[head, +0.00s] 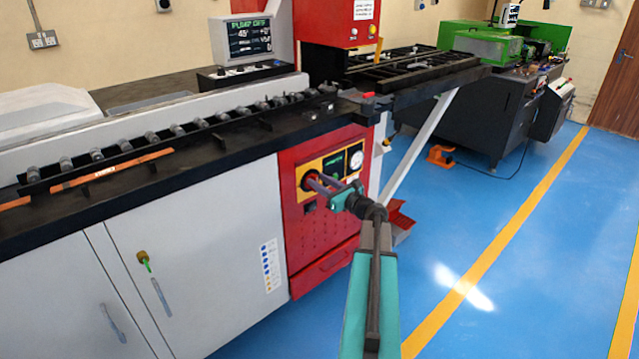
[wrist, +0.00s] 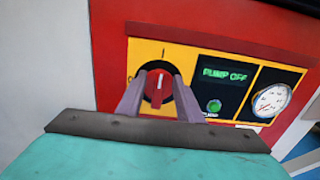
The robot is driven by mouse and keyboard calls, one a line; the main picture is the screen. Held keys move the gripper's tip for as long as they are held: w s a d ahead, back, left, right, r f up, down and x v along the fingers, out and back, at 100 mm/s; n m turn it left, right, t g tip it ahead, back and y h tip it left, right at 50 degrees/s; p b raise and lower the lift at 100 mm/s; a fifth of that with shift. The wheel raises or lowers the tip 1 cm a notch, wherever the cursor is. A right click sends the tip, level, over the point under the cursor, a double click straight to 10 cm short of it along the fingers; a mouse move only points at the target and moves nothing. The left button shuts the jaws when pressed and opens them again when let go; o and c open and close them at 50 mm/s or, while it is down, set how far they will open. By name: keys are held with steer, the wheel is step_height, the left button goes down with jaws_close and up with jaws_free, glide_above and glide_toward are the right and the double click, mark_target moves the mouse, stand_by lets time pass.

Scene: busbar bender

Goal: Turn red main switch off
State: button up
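The red main switch (wrist: 158,88) is a round red knob on a black base, set in a yellow plate on the red panel. Its white mark points nearly straight up, leaning slightly right, in the wrist view. My gripper (wrist: 159,77) is open, with one finger on each side of the knob. I cannot tell whether either finger touches it. In the head view my gripper (head: 314,182) reaches the panel from the right, and its fingers partly cover the switch (head: 309,182).
Right of the switch are a display reading "PUMP OFF" (wrist: 224,74), a green button (wrist: 214,106) and a round gauge (wrist: 271,101). The black machine bed (head: 215,150) overhangs above the panel. Blue floor (head: 470,240) is clear to the right.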

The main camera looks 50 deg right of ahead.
steer(key=shift+w, duration=0.1)
steer(key=shift+c, duration=0.2)
jaws_close()
steer(key=shift+f+n+b, duration=0.1)
steer(key=shift+n+b, duration=0.2)
steer(key=shift+b, duration=0.15)
steer(key=n+b, duration=0.5)
steer(key=b, duration=0.1)
steer(key=a+f+n+b, duration=0.1)
steer(key=n+b, duration=0.5)
steer(key=b, duration=0.1)
steer(key=a+f+n+b, duration=0.1)
steer(key=n+b, duration=0.5)
steer(key=shift+n, duration=0.3)
steer(key=shift+o, duration=0.2)
jaws_free()
